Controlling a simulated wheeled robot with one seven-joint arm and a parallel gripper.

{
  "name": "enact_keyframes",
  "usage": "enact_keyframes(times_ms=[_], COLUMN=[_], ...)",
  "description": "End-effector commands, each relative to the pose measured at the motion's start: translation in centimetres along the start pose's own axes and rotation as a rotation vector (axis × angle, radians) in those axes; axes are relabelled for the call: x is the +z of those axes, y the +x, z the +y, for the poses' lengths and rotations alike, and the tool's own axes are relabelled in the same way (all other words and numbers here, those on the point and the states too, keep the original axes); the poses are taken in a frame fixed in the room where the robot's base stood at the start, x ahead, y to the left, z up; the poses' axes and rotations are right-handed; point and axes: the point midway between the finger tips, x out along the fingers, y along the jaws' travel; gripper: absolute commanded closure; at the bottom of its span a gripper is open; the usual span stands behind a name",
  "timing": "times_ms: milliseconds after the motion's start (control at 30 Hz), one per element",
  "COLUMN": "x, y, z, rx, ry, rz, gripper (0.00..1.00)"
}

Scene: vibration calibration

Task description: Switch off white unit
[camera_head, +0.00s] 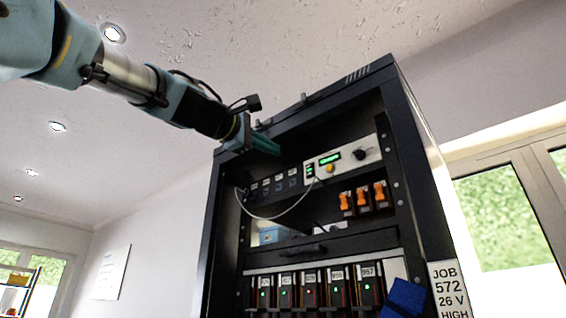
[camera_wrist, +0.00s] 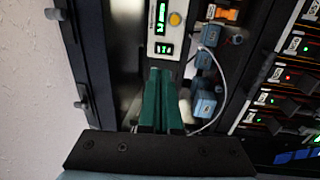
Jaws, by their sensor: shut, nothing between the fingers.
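The white unit (camera_head: 345,167) sits on the upper shelf of a black rack. Its front has a green-lit display (camera_head: 330,158), a yellow button (camera_head: 330,169), a dark knob (camera_head: 360,154) and a small black switch with green marks (camera_head: 310,171) at its left end. In the wrist view the unit (camera_wrist: 151,47) is at the top, with the switch (camera_wrist: 163,48) at its near end. My gripper (camera_head: 275,148) is shut and empty at the rack's upper opening, left of the unit. In the wrist view its teal fingertips (camera_wrist: 160,70) appear just below the switch; contact cannot be told.
Lower are modules with lights (camera_head: 310,290), a blue object (camera_head: 404,298) and a job sign (camera_head: 449,290). The rack frame (camera_head: 213,210) borders the opening.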

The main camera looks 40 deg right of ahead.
Motion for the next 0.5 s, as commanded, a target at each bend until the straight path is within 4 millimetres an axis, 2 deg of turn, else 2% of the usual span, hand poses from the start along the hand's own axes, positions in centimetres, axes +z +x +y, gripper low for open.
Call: enact_keyframes(times_ms=[500], x=[0.0], y=[10.1], z=[0.4], rx=[-0.003], ry=[-0.001], rz=[-0.001], gripper=[1.0])
